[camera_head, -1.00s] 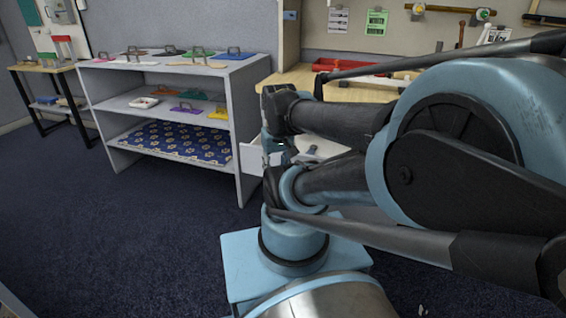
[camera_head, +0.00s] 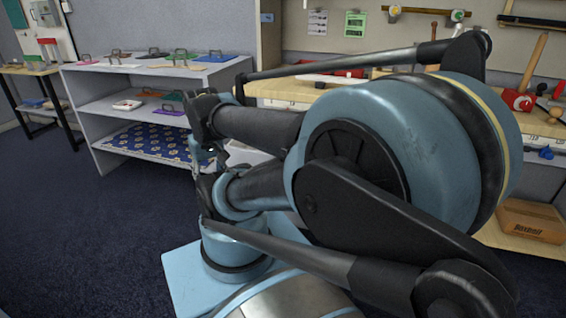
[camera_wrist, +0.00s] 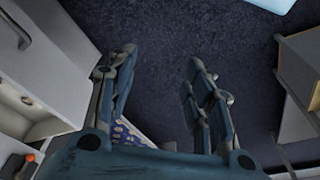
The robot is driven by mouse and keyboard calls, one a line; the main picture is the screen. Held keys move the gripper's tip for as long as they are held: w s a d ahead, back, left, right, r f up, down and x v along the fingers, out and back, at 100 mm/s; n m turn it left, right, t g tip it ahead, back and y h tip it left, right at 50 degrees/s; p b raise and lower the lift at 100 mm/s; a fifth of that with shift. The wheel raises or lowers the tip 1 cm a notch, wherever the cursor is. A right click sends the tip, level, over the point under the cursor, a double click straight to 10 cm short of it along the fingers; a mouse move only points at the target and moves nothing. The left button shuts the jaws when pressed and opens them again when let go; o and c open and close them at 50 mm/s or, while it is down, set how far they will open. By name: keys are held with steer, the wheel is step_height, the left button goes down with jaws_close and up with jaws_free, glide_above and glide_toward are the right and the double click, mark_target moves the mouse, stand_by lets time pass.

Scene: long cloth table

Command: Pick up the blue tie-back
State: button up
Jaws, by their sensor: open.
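No thing in view is clearly the blue tie-back. A small blue item (camera_head: 546,153) lies near the right edge of the head view, by the workbench; it is too small to tell what it is. My gripper (camera_wrist: 162,62) is open in the wrist view, its fingers apart with nothing between them, over the dark carpet. In the head view, my gripper is at the left end of my folded arm, in front of the grey shelf, far from the blue item.
A grey shelf (camera_head: 90,82) holds coloured handled panels and a blue patterned cloth (camera_head: 140,140). A workbench (camera_head: 290,90) runs behind my arm, with a mallet (camera_head: 530,70) on it. A cardboard box (camera_head: 530,221) sits lower right. Dark carpet (camera_head: 70,220) is clear at left.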

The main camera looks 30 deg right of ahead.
steer(key=shift+o, duration=0.6)
steer(key=shift+s+d+r, duration=0.1)
steer(key=shift+s+r, duration=0.05)
steer(key=shift+r, duration=0.15)
steer(key=w+d+r+m, duration=0.3)
steer(key=w+d+r, duration=0.25)
steer(key=w, duration=0.35)
steer(key=w+d+f+m+g+h, duration=0.1)
steer(key=w+d+m, duration=0.1)
steer(key=w+d, duration=0.65)
steer(key=w+d+m, duration=0.3)
steer(key=w+d, duration=0.1)
steer(key=d, duration=0.9)
steer(key=w+d+f+m, duration=0.1)
steer(key=d+f, duration=0.2)
steer(key=d, duration=0.4)
steer(key=w+d+f+m, duration=0.1)
steer(key=d+f, duration=0.2)
steer(key=d, duration=0.3)
steer(key=shift+w+d+f, duration=0.2)
steer(key=shift+d+f, duration=0.15)
steer(key=shift+f, duration=2.4)
steer(key=shift+w+d+f, duration=0.15)
steer(key=shift+d+f, duration=0.15)
steer(key=shift+f, duration=2.4)
steer(key=shift+w+d+f, duration=0.2)
steer(key=shift+d+f, duration=0.15)
steer(key=shift+f, duration=2.4)
steer(key=c, duration=1.1)
